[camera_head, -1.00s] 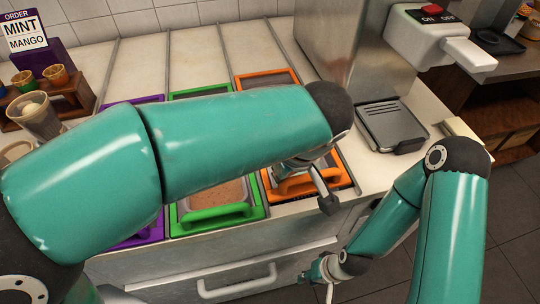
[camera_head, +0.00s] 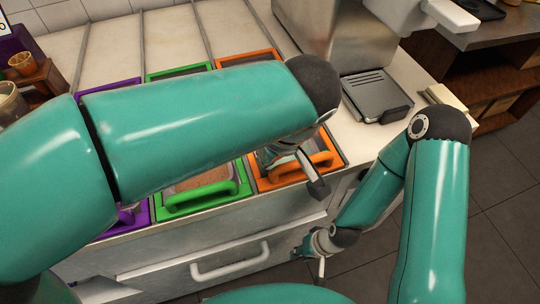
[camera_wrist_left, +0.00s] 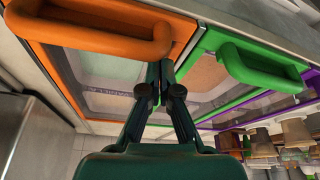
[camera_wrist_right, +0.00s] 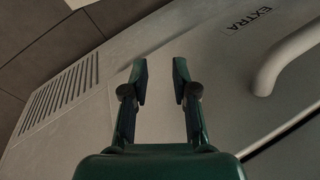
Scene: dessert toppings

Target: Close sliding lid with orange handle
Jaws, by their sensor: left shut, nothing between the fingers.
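The orange handle (camera_head: 305,172) is at the front end of the orange-framed lid and bin, the rightmost of the coloured row. The orange frame also shows at the back (camera_head: 247,57); my left arm hides the middle. In the left wrist view the handle (camera_wrist_left: 92,36) is at upper left, with a clear pane below it. My left gripper (camera_wrist_left: 165,66) is shut and empty, close beside the handle; contact cannot be told. My right gripper (camera_wrist_right: 159,68) is open and empty, low in front of the counter's cabinet.
A green-handled lid (camera_head: 205,193) and a purple-framed bin (camera_head: 137,212) lie left of the orange one. A grey drip tray (camera_head: 375,97) stands to the right. A white drawer handle (camera_head: 230,262) sticks out from the cabinet front.

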